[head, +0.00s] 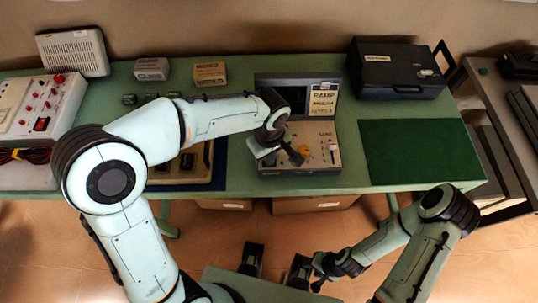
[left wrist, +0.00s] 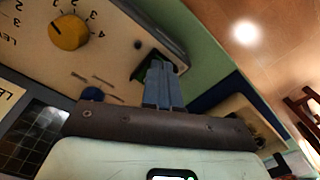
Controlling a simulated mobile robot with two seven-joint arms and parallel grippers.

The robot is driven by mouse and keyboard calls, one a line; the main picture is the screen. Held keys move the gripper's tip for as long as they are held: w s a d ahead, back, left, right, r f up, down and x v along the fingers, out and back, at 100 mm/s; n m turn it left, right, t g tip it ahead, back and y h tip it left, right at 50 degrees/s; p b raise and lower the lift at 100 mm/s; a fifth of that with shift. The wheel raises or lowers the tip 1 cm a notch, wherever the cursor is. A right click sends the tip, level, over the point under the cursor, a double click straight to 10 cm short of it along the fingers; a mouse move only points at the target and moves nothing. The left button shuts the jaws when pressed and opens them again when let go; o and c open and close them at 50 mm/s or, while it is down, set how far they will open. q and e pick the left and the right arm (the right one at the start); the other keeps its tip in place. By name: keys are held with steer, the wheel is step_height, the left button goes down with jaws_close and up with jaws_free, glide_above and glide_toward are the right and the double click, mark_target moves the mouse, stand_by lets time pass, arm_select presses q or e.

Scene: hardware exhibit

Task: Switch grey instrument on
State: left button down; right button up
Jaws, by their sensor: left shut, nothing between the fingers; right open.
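The grey instrument (head: 326,158) stands on the green table, its screen (head: 291,98) at the back and its sloping panel in front. An orange knob (head: 304,150) shows on the panel; the same knob (left wrist: 68,32) is in the left wrist view. My left gripper (head: 272,158) is over the panel's front-left part. In the left wrist view its shut, empty fingers (left wrist: 163,80) point at a dark green-black switch (left wrist: 147,66) near the panel's edge and partly cover it. Contact and the switch's position cannot be told. My right gripper (head: 318,284) is open and empty, in front of the table.
A dark case (head: 400,70) stands at the back right, behind a dark green mat (head: 410,150) that is clear. A white power unit (head: 30,115) with red knobs is at the left. Two small boxes (head: 151,69) (head: 209,74) stand at the back.

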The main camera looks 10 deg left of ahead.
arm_select(q)
steer(key=shift+r+p, duration=2.25)
steer(key=shift+r, duration=1.2)
arm_select(e)
steer(key=r, duration=0.1)
steer(key=w+r, duration=0.1)
steer(key=r, duration=0.1)
steer(key=w+r, duration=0.1)
steer(key=shift+r, duration=0.4)
